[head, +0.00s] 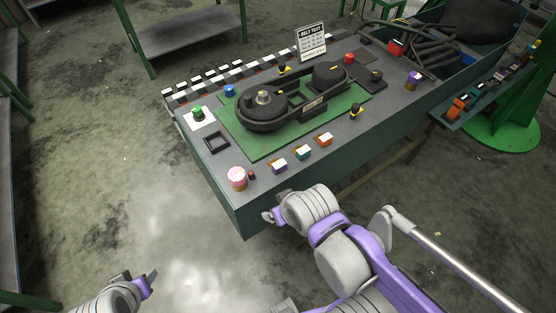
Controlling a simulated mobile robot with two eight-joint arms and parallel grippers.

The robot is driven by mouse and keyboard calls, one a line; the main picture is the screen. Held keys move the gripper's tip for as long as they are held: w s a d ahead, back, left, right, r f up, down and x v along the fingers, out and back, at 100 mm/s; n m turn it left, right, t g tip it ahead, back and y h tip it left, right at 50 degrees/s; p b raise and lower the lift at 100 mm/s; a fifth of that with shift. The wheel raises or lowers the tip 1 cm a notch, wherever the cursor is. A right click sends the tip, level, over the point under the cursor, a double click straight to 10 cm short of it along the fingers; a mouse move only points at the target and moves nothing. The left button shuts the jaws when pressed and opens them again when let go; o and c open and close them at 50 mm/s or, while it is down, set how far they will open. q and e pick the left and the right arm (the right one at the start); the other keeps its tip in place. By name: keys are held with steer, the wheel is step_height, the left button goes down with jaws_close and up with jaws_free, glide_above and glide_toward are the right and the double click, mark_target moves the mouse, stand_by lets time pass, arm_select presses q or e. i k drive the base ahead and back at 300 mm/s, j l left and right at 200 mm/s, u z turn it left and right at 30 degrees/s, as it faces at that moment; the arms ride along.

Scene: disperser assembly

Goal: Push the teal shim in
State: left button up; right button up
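The teal shim (303,153) is a small block with a pale top at the front edge of the green board. It sits between a purple shim (279,166) and an orange shim (325,139). How deep it sits is too small to tell. My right gripper (270,215) is just off the table's front edge, in front of the shims and apart from them. My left gripper (151,277) is at the lower left over the floor, far from the table. The finger gaps of both grippers are not clear, and I see nothing held.
A dark belt assembly (262,119) stands on the green board (236,143). A yellow-black knob (356,111) is to the right. The grey tabletop (385,108) is clear near the right front edge.

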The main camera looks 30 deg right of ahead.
mark_target(301, 152)
steer(key=z, duration=1.35)
